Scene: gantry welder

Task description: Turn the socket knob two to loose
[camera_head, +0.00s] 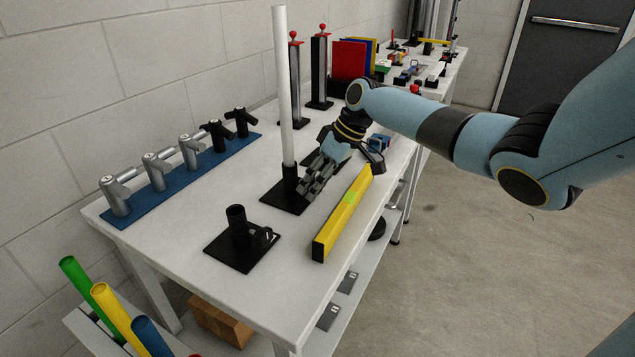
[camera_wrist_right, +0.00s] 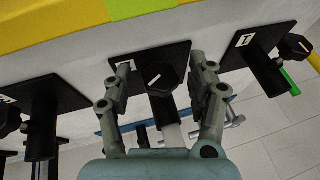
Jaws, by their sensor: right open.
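The middle socket (camera_head: 290,181) is a black upright holder on a square black plate, with a tall white tube (camera_head: 284,90) standing in it. In the right wrist view its black knob (camera_wrist_right: 163,78) has a white pointer line and sits beside a small white label that is too blurred to read. My right gripper (camera_head: 343,180) is open, in front of this socket. In the wrist view its two fingers (camera_wrist_right: 160,64) stand on either side of the knob, with gaps visible. In the head view the gripper hides the knob. My left gripper is not in view.
An empty socket (camera_head: 237,220) with its knob stands nearer on the table. A yellow bar (camera_head: 342,212) lies along the front edge, close to the gripper. A blue rack (camera_head: 170,185) with several clamps is at the back. Socket one (camera_wrist_right: 262,62) stands at right in the wrist view.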

